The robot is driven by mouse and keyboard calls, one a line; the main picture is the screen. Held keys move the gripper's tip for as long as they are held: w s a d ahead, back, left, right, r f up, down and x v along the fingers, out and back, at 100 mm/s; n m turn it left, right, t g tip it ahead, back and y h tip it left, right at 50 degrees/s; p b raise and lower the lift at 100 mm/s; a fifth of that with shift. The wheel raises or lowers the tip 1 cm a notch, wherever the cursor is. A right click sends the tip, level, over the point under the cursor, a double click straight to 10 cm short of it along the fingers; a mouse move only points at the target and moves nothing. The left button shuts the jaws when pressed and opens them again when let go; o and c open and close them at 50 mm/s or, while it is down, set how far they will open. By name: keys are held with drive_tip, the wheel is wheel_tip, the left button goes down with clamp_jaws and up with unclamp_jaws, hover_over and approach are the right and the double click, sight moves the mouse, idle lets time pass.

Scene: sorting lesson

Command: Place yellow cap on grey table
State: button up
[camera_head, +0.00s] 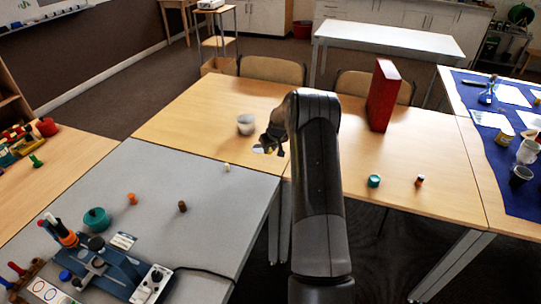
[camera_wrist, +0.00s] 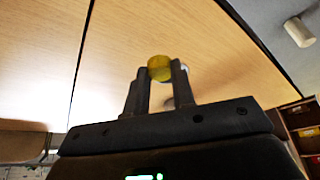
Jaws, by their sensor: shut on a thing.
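The yellow cap (camera_wrist: 160,68) shows in the wrist view between the fingertips of my gripper (camera_wrist: 159,76), which is shut on it. In the head view my gripper (camera_head: 271,141) is over the light wooden table, just beyond the grey table's far right corner; the cap cannot be made out clearly there. The grey table (camera_head: 228,212) fills the left front of the head view. Its edge also shows at the top right of the wrist view (camera_wrist: 270,12).
On the grey table stand a blue device (camera_head: 103,268), a teal pot (camera_head: 96,219), an orange piece (camera_head: 132,198), a brown piece (camera_head: 182,206) and a small white piece (camera_head: 227,167). Its right middle is clear. A white cup (camera_head: 246,124) and red box (camera_head: 382,95) stand on wooden tables.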

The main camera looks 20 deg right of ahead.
sight(271, 153)
drive_tip(key=shift+f, duration=1.75)
drive_tip(key=shift+f, duration=0.1)
drive_tip(key=shift+f, duration=0.15)
drive_tip(key=o, duration=1)
drive_tip(key=shift+c, duration=0.2)
